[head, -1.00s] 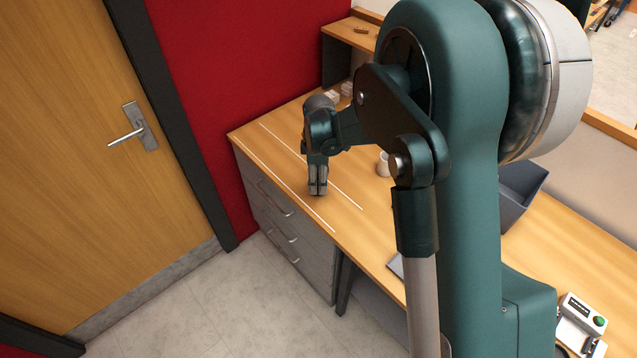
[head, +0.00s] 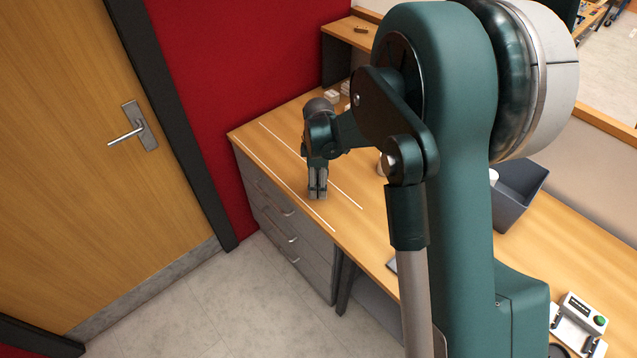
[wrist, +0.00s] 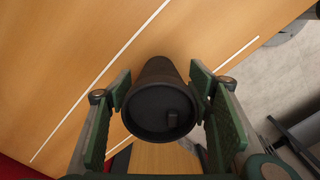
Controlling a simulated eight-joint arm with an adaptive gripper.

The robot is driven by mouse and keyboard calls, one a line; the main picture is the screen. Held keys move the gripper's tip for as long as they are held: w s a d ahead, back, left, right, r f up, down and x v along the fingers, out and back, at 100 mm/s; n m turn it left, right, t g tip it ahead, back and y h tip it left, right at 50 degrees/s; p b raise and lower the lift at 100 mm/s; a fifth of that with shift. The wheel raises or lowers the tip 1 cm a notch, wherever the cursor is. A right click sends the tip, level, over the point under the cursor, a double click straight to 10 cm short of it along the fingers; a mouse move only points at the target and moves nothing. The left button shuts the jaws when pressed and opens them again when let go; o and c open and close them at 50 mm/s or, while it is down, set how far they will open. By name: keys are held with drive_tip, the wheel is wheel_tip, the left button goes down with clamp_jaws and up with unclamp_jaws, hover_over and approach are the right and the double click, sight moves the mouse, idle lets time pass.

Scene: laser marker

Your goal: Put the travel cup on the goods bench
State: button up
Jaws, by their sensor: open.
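The travel cup is a dark cylinder with a black lid (wrist: 160,108), seen from above in the wrist view. It stands between the two fingers of my gripper (wrist: 163,120), which is open, with one green-padded finger on each side. Whether a pad touches the cup I cannot tell. In the head view my gripper (head: 317,192) points down over the wooden goods bench (head: 283,170), near its front edge by the white lines. The cup cannot be made out there among the fingers. The bench top also shows in the wrist view (wrist: 70,50).
Grey drawers (head: 285,225) are under the bench, with open floor in front. A small pale cup (head: 381,168) is partly hidden behind my arm. A dark grey bin (head: 520,195) and a device with a green button (head: 583,312) lie to the right. A red wall stands behind.

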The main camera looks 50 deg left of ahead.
drive_tip(key=shift+r, duration=0.15)
wheel_tip(320, 180, up, 12)
idle(0.7)
idle(0.6)
drive_tip(key=shift+w, duration=0.1)
idle(0.3)
